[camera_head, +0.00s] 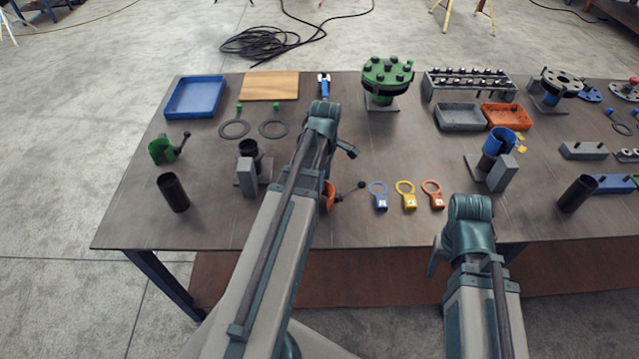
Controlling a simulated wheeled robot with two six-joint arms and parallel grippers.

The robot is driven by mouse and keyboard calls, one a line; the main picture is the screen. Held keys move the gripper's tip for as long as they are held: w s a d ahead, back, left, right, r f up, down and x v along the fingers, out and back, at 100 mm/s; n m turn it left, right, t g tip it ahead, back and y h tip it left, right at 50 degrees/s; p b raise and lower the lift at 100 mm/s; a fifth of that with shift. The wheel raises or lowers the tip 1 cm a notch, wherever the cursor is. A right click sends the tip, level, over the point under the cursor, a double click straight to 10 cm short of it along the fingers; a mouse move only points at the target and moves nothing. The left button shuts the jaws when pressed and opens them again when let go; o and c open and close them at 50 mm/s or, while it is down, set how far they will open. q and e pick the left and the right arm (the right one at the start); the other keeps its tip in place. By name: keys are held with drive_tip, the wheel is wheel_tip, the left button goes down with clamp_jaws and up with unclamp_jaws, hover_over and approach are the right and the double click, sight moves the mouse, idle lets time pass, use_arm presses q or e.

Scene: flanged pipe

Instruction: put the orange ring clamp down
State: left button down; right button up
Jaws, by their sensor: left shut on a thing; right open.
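The orange ring clamp (329,197) shows only in part in the head view, behind the right side of my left forearm. Its dark lever with a round knob (352,190) sticks out to the right. My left arm reaches over the middle of the table, and its fingers are hidden behind the forearm. My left gripper is shut on the clamp. Whether the clamp touches the table cannot be told. My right arm is at the lower right, near the table's front edge.
A green ring clamp (161,151) and black tube (173,192) stand left. A grey block (247,178) stands left of my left arm. The table's front-left area (220,225) is clear.

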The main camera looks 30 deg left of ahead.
use_arm(q)
drive_tip(key=shift+s+d+f+b, duration=0.1)
drive_tip(key=shift+f+b, duration=0.2)
drive_tip(key=shift+f, duration=0.55)
use_arm(e)
drive_tip(key=shift+s+a+f, duration=0.15)
drive_tip(key=shift+a+f, duration=0.1)
drive_tip(key=shift+f, duration=0.5)
use_arm(q)
drive_tip(key=shift+c, duration=2.3)
unclamp_jaws()
use_arm(e)
drive_tip(key=shift+f, duration=0.15)
